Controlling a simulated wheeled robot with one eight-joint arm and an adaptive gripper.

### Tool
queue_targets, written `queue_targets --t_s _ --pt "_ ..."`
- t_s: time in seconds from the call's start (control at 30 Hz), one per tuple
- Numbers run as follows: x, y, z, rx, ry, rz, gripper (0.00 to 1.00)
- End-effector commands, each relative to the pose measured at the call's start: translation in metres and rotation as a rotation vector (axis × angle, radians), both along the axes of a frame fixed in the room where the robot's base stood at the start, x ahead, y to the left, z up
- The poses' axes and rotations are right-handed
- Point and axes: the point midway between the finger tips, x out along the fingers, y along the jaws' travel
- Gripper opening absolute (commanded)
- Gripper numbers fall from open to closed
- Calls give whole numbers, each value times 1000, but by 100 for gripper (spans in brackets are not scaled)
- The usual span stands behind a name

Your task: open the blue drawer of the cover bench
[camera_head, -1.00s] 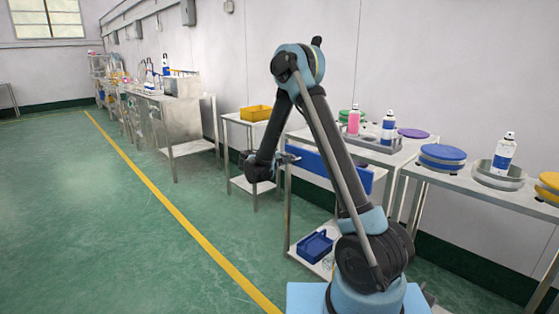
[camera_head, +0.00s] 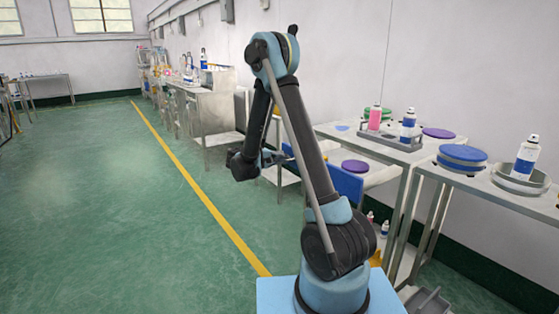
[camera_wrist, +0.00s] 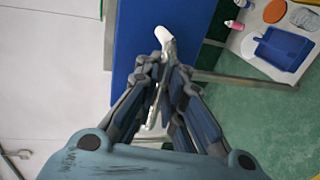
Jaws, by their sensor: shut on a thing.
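The blue drawer front (camera_head: 345,184) stands out in front of the cover bench (camera_head: 350,142), partly hidden behind my arm. A purple disc (camera_head: 354,166) shows behind the front, in what looks like the pulled-out drawer. In the wrist view the blue front (camera_wrist: 130,45) fills the upper middle, with a pale bar handle (camera_wrist: 165,45) on it. My gripper (camera_wrist: 166,75) is shut on the handle. In the head view my gripper (camera_head: 283,158) is at the left part of the front; its grip is too small to see there.
A grey tray with bottles (camera_head: 375,118) stands on the bench top. A blue disc (camera_head: 462,154) and a spray can (camera_head: 526,155) are on the table at the right. Green floor (camera_head: 110,220) is free on the left.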

Motion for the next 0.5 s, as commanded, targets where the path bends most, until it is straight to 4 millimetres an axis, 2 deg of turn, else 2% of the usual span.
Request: queue_targets --t_s 0.37,0.5 --pt "0 -3 -1 2 1 -4 0" --pt "0 -4 -1 2 1 -5 29"
